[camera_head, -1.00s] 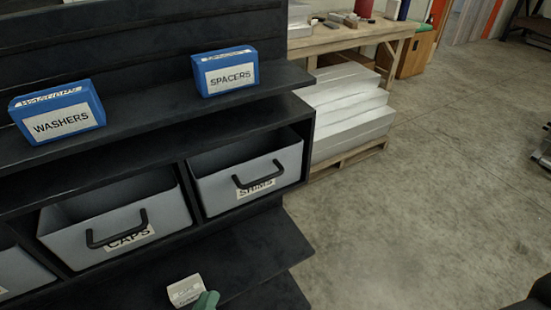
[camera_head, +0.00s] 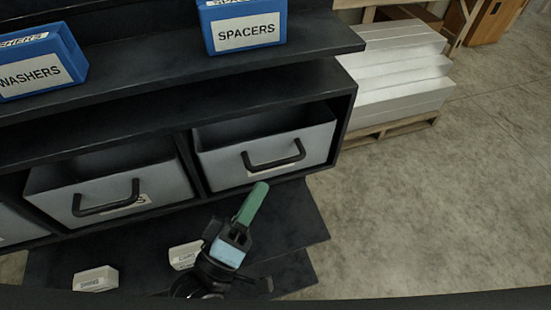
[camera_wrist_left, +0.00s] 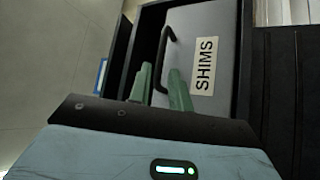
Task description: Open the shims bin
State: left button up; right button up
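The shims bin (camera_head: 225,170) is a grey open-topped bin in the right slot of the black shelf, its front about level with the slot. Its dark bar handle (camera_head: 273,163) is on the front. In the left wrist view the bin front (camera_wrist_left: 215,25) shows the SHIMS label (camera_wrist_left: 204,66) and the handle (camera_wrist_left: 164,45). My left gripper (camera_head: 260,188) is just below and in front of the handle in the head view. Its green fingers (camera_wrist_left: 160,75) are apart in the wrist view, close to the handle; I cannot tell whether they touch it. My right gripper is not in view.
The grey caps bin (camera_head: 60,205) is in the slot to the left. Blue washers (camera_head: 40,65) and spacers (camera_head: 243,25) boxes stand on the shelf above. Small white boxes (camera_head: 95,279) lie on the lower shelf. A pallet of white bars (camera_head: 400,80) stands right; the floor is clear.

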aim_at(275, 162)
pick_arm(q)
jog(key=p+x, duration=0.1)
jog(key=x, duration=0.5)
jog(key=shift+w+d+r, duration=0.1)
jog(key=shift+w+d, duration=0.1)
jog(key=shift+w, duration=0.05)
jog(key=shift+c, duration=0.3)
grip_shut()
